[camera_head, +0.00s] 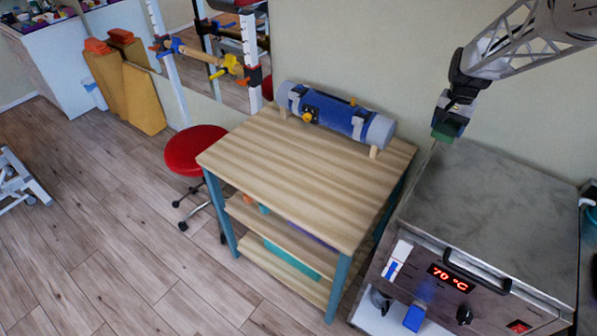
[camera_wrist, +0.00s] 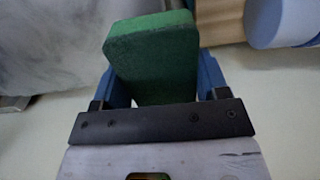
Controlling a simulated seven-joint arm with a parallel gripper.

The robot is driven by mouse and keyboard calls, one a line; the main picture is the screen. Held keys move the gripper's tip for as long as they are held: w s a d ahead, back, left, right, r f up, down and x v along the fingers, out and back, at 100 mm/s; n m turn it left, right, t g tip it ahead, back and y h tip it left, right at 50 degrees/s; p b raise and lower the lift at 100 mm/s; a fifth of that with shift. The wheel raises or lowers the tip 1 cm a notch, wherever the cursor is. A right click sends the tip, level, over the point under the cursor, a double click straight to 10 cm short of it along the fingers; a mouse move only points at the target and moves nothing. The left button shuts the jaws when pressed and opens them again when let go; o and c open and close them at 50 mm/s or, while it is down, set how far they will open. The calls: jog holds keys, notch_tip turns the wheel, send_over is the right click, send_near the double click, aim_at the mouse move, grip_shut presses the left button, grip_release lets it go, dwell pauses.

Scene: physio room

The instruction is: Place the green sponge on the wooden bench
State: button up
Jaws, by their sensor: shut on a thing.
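The green sponge (camera_head: 445,130) is held in my gripper (camera_head: 449,122), which is shut on it. In the head view they hang in the air near the wall, above the back left edge of the metal heater unit. In the wrist view the sponge (camera_wrist: 153,58) stands out from between the two blue fingers (camera_wrist: 165,88). The wooden bench (camera_head: 300,170) stands to the left of the gripper, with a pale striped top and teal legs. Its front and middle are bare.
A blue roller (camera_head: 335,112) on wooden supports lies along the bench's back edge. The metal heater unit (camera_head: 500,205) with a 70 °C display stands right of the bench. A red stool (camera_head: 195,150) is at the bench's left. The wall is close behind.

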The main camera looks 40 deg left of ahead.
jog(key=s+a+f, duration=0.4)
jog(key=s+a, duration=0.4)
jog(key=a, duration=0.1)
jog(key=s+a+f, duration=0.4)
jog(key=s+a, duration=0.3)
jog(key=a, duration=0.2)
jog(key=s+a+f, duration=0.2)
jog(key=s+a, duration=0.1)
jog(key=s, duration=0.3)
jog(key=s+a+f, duration=0.2)
jog(key=s+a, duration=0.2)
jog(key=s, duration=0.2)
jog(key=s+a+f, duration=0.2)
jog(key=s+a, duration=0.1)
jog(key=s, duration=0.4)
jog(key=shift+a+f, duration=0.35)
jog(key=shift+w, duration=0.1)
send_over(285, 169)
jog(key=shift+f, duration=0.75)
jog(key=shift+f, duration=1.75)
jog(key=shift+f, duration=0.1)
